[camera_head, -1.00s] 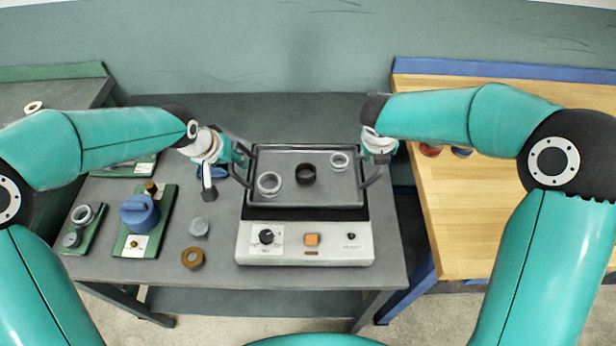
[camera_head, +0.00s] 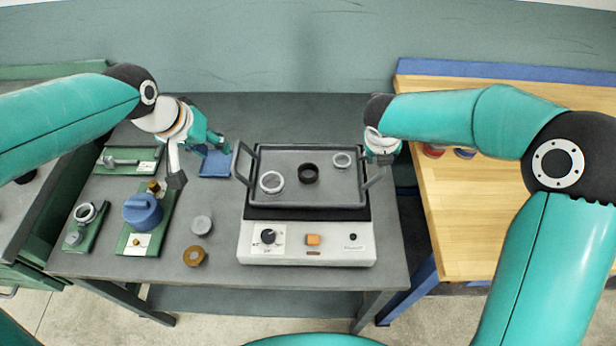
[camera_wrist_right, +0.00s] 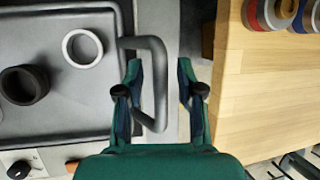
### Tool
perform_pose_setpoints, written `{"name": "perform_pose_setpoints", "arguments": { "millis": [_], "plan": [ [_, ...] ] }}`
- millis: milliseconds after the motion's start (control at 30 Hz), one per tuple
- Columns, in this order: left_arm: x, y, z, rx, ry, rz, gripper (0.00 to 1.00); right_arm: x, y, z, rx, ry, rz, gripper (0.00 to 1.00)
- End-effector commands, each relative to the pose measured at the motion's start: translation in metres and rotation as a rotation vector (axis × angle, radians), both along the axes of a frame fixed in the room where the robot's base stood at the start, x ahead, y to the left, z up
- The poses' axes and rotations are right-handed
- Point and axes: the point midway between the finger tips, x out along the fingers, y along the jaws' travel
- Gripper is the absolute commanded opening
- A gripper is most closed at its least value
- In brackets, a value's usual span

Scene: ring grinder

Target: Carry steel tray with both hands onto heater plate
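The grey steel tray (camera_head: 320,192) lies on top of the heater plate (camera_head: 307,243), a light box with a knob and an orange button. A pale ring (camera_head: 272,182), a black ring (camera_head: 308,173) and another pale ring (camera_head: 342,160) sit in the tray. My left gripper (camera_head: 199,165) is open and empty, left of the tray and apart from its left handle (camera_head: 241,163). My right gripper (camera_head: 381,160) is at the tray's right handle. In the right wrist view its open fingers (camera_wrist_right: 160,80) stand on both sides of the handle (camera_wrist_right: 158,85), with gaps.
A blue cylinder (camera_head: 142,212) on a green base, a grey puck (camera_head: 201,225) and a brass ring (camera_head: 194,256) stand on the left of the grey table (camera_head: 225,280). A wooden table (camera_head: 470,220) is at the right, across a gap.

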Motion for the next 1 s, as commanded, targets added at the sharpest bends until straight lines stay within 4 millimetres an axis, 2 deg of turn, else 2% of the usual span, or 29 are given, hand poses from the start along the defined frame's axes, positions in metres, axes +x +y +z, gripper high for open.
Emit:
{"name": "perform_pose_setpoints", "arguments": {
  "millis": [167, 500, 700, 1000],
  "plan": [
    [-0.002, 0.001, 0.004, 0.000, 0.000, 0.000, 0.38, -0.004, 0.003, 0.013, 0.000, -0.003, 0.001, 0.38],
    [-0.001, 0.001, 0.004, 0.000, 0.000, 0.000, 0.38, -0.027, 0.017, 0.071, 0.000, -0.006, 0.002, 0.38],
    [-0.001, 0.001, 0.004, 0.000, 0.000, 0.000, 0.38, -0.039, 0.024, 0.098, 0.001, -0.003, 0.001, 0.38],
    [-0.001, 0.001, 0.004, 0.000, 0.000, 0.000, 0.38, -0.044, 0.026, 0.108, 0.000, 0.000, 0.000, 0.38]
  ]
}}
